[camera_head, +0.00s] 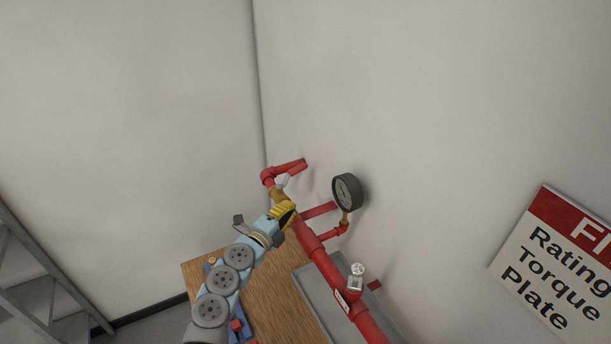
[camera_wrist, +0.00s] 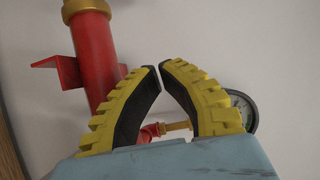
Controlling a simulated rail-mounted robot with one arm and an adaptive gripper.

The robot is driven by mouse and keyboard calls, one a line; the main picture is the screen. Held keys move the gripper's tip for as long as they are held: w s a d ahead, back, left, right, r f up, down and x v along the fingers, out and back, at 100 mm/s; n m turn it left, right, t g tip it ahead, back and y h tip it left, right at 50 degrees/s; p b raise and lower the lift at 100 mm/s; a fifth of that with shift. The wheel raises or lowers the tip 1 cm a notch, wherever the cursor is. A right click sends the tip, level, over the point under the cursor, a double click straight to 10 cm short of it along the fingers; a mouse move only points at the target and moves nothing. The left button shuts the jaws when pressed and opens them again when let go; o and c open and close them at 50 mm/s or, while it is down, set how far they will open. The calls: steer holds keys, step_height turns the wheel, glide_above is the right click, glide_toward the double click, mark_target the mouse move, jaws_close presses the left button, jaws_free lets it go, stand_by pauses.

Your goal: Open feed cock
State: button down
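A red pipe (camera_head: 318,252) runs up the wall to a brass section (camera_head: 277,194) with a small pale lever (camera_head: 282,181) beside it; I cannot tell for sure whether this is the feed cock. A small grey valve with a round top (camera_head: 357,271) sits lower on the pipe. My gripper (camera_head: 289,210) is in front of the upper pipe, just below the brass section. In the wrist view its yellow and black fingertips (camera_wrist: 160,66) are almost together with nothing between them. The red pipe (camera_wrist: 95,50) and a brass collar (camera_wrist: 84,8) show behind the left finger.
A round pressure gauge (camera_head: 347,192) stands on a red side branch right of my gripper, and partly behind the right finger in the wrist view (camera_wrist: 241,110). A red elbow arm (camera_head: 290,166) tops the pipe. A wooden table (camera_head: 263,300) is below; a sign (camera_head: 560,262) hangs right.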

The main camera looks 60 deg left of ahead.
mark_target(292, 176)
steer(key=shift+p+x, duration=0.35)
steer(key=shift+x, duration=3.15)
steer(key=w+a+b, duration=0.2)
steer(key=w+a, duration=0.3)
steer(key=a, duration=0.2)
steer(key=shift+a, duration=0.1)
